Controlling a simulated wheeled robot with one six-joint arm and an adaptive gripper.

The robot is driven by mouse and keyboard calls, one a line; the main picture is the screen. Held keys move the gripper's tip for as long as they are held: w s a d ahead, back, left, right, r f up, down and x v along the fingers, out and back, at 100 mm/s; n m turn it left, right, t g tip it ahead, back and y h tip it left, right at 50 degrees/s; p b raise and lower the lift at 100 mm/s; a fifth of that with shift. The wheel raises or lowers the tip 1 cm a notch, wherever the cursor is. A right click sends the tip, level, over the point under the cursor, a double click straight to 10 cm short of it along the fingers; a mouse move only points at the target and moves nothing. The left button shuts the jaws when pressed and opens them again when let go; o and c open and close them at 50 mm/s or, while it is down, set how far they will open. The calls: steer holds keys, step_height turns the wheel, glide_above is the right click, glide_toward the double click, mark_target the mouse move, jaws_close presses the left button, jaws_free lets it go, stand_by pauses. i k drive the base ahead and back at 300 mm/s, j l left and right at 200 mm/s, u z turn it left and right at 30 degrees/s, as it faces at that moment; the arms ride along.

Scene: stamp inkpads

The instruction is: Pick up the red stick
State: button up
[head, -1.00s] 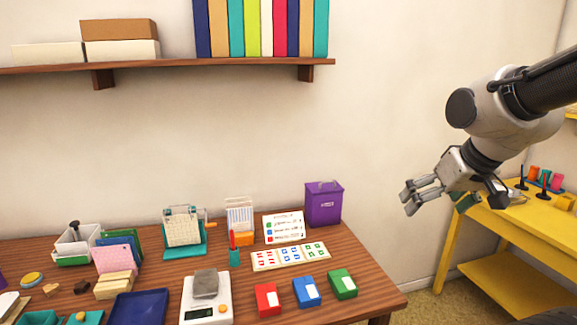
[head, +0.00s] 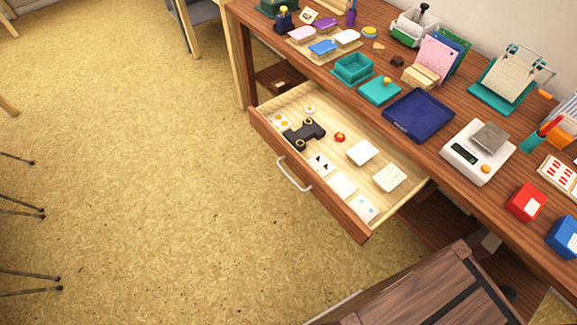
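My gripper is not in view now.
An open drawer (head: 285,155) juts out from the desk, holding a black controller (head: 304,133), cards and small items. Red (head: 525,202) and blue (head: 566,237) boxes sit near the cup. A brown wooden chest (head: 420,295) is at the bottom. Floor at left is mostly clear.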

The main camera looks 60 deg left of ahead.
mark_target(559, 118)
steer(key=u, duration=2.25)
steer(key=k, duration=0.5)
steer(key=k+z, duration=0.15)
steer(key=z, duration=1.5)
steer(key=j+z, duration=1.15)
steer(key=k+j, duration=0.1)
steer(key=j, duration=0.45)
